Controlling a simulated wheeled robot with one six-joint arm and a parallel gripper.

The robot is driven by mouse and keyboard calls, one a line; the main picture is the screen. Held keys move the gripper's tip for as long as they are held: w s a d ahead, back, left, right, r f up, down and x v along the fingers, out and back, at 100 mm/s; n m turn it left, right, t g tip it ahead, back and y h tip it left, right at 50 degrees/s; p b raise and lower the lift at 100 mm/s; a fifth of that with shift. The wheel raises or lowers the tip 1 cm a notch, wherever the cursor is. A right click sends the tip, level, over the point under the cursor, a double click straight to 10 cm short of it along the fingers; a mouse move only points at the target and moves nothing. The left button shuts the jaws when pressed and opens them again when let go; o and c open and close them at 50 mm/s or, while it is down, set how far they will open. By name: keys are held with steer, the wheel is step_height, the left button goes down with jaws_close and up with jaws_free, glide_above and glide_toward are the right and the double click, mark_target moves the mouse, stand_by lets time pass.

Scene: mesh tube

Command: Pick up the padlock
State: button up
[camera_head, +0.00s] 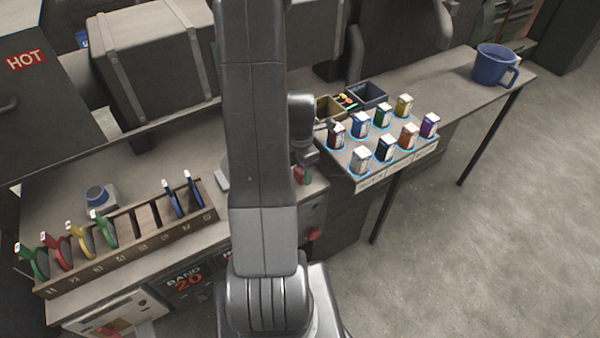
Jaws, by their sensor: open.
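I cannot make out a padlock for certain. A small red and dark item (302,175) shows on the bench just right of my arm, and its shape is too small and covered to name. My gripper (307,159) is partly visible just above that item, beside the upright arm link. It is open, and I see nothing held in it. My arm hides the middle of the bench and part of the gripper.
A slotted rack (135,232) with coloured tools stands on the left bench. A blue knob (97,196) sits behind it. A panel with several small coloured containers (386,148) is at right. A blue mug (495,65) stands farther right. Open floor (480,250) lies at lower right.

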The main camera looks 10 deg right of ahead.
steer(key=c, duration=1.1)
steer(key=shift+r, duration=0.1)
